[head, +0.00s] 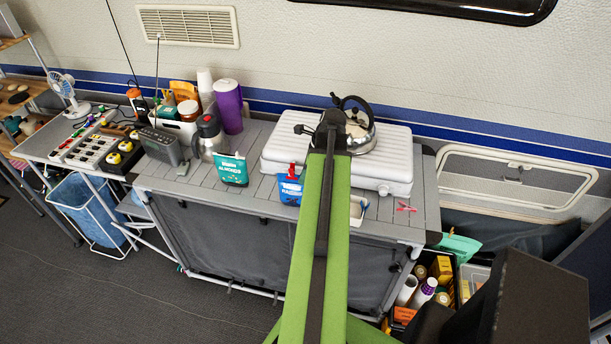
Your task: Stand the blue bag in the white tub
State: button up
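The blue bag (290,190) stands near the front edge of the grey slatted counter, with a red clip at its top. It is just left of my green arm. A small white tub (356,211), partly hidden by my arm, sits on the counter right of the arm. My gripper (332,122) is at the far end of the arm, over the white stove and apart from the bag. It is small and dark, and its fingers cannot be made out clearly.
A teal almonds bag (232,171) stands left of the blue bag. A steel kettle (361,138) sits on the white stove (394,164). A steel jug (209,138), radio (160,146) and purple pitcher (229,106) stand at left. A red clip (405,207) lies at right.

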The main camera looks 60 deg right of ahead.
grip_shut()
jog(key=shift+r, duration=0.1)
jog(key=shift+r+p, duration=1.9)
jog(key=shift+p, duration=0.1)
